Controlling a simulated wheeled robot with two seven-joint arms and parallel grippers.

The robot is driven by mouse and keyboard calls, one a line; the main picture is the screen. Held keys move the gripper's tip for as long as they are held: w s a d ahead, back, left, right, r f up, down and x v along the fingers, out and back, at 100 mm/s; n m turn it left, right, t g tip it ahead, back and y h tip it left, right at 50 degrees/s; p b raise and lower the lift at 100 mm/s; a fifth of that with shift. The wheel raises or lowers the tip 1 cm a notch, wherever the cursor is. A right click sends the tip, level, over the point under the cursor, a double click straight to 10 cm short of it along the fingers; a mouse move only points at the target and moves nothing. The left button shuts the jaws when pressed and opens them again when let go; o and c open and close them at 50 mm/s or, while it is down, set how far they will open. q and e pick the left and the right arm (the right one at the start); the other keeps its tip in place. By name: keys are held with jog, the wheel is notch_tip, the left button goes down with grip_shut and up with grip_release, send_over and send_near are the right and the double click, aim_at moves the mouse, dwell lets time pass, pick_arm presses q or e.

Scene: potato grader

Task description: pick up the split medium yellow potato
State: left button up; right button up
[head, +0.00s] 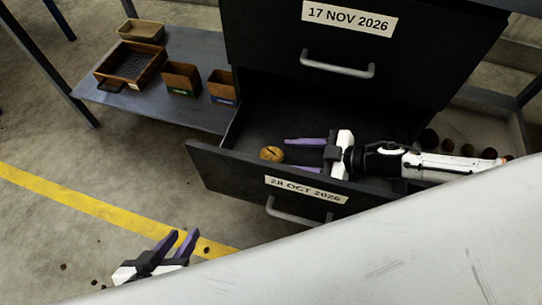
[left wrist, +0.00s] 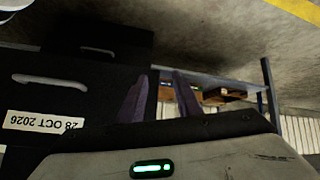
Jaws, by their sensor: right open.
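The yellow potato (head: 271,154) lies in the open lower drawer (head: 222,163), near its front left part. A dark line shows across its top, which looks like a split. My right gripper (head: 288,154) is open inside the drawer. Its two purple fingers point left at the potato, whose right edge is close to the fingertips; I cannot tell whether they touch. My left gripper (head: 183,233) is open and empty, low over the floor in front of the drawer. Its fingers also show apart in the left wrist view (left wrist: 158,82).
The upper drawer front (head: 270,40) reads 17 NOV 2026 and stands above the open drawer, labelled 28 OCT 2026. A grey shelf (head: 190,112) at left holds a wooden tray (head: 157,66) and small boxes. Several dark potatoes lie at right. A pale surface covers the lower right.

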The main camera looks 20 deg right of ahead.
aim_at(279, 156)
jog(key=b+x, duration=0.1)
jog(key=x, duration=0.1)
jog(key=b+x, duration=0.1)
jog(key=x, duration=0.1)
jog(key=shift+w+f, duration=0.1)
jog(key=shift+f, duration=0.45)
jog(key=shift+w+a, duration=0.15)
jog(key=shift+a, duration=0.1)
jog(key=c, duration=0.7)
